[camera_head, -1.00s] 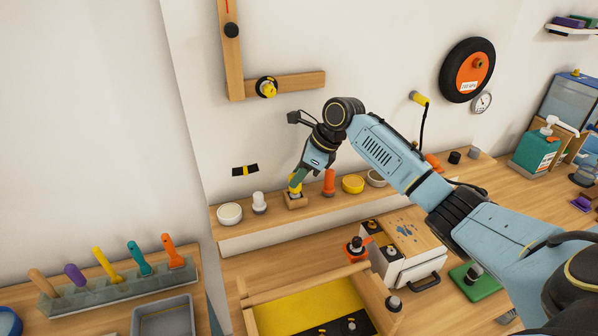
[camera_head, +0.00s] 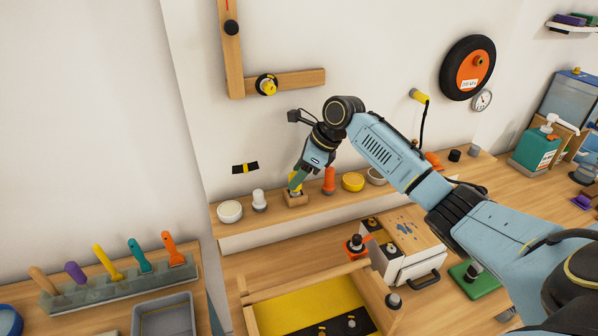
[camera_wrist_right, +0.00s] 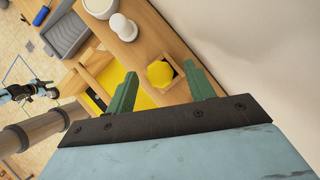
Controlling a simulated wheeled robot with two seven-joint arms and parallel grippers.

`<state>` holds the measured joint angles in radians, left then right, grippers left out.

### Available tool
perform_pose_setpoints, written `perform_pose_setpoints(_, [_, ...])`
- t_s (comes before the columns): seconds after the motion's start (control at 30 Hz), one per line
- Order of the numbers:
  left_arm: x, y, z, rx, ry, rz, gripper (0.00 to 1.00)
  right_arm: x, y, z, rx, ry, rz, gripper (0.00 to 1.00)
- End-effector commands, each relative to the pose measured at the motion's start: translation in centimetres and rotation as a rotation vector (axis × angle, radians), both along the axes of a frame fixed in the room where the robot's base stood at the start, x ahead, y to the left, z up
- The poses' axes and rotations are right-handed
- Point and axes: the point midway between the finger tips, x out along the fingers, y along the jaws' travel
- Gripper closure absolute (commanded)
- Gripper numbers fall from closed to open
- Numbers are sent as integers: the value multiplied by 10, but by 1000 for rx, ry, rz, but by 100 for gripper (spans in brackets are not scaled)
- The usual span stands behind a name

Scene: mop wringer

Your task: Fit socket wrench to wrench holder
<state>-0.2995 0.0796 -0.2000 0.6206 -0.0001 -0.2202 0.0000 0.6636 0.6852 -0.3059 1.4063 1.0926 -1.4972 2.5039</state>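A yellow-topped piece, which I take for the socket wrench, stands in a small wooden block (camera_head: 297,199), apparently the wrench holder, on the wall shelf. In the right wrist view the yellow piece (camera_wrist_right: 160,73) sits in the wooden block's square recess. My right gripper (camera_head: 296,182) is just above the block. Its green fingers (camera_wrist_right: 161,88) are apart, one on each side of the yellow piece, with gaps showing. How deep the piece sits is hidden. My left arm seems to show small at the left edge of the right wrist view; its fingers cannot be made out.
On the shelf, a white bowl (camera_head: 230,211) and white knob (camera_head: 259,200) stand left of the block; an orange bottle-like piece (camera_head: 329,181) and yellow bowl (camera_head: 352,182) stand close on its right. Below are a wooden-framed tray (camera_head: 262,307) and a white box (camera_head: 405,268).

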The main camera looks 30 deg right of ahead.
Motion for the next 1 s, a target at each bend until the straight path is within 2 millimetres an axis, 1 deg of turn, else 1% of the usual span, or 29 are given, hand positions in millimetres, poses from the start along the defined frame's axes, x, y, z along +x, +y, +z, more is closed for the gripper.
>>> perform_pose_setpoints(0.2, [0,0,0,0,0,0,64,-1,-1,1,-1,1,0,46])
perform_pose_setpoints(0.33, [0,0,-2,0,0,0,64,-4,-5,11,-1,-1,-2,46])
perform_pose_setpoints(0.47, [0,0,-5,0,0,0,64,-12,-14,32,-2,-4,-1,46])
perform_pose_setpoints(0.6, [0,0,-9,0,0,0,64,-23,-26,61,-2,-4,-2,46])
perform_pose_setpoints(0.8, [0,0,-13,0,1,0,64,-37,-40,96,-1,-3,-1,46])
perform_pose_setpoints(0.9, [0,0,-14,0,1,0,64,-41,-44,107,-1,-1,-1,46])
perform_pose_setpoints(1.0, [0,0,-15,0,1,0,64,-44,-47,114,-1,-1,0,46])
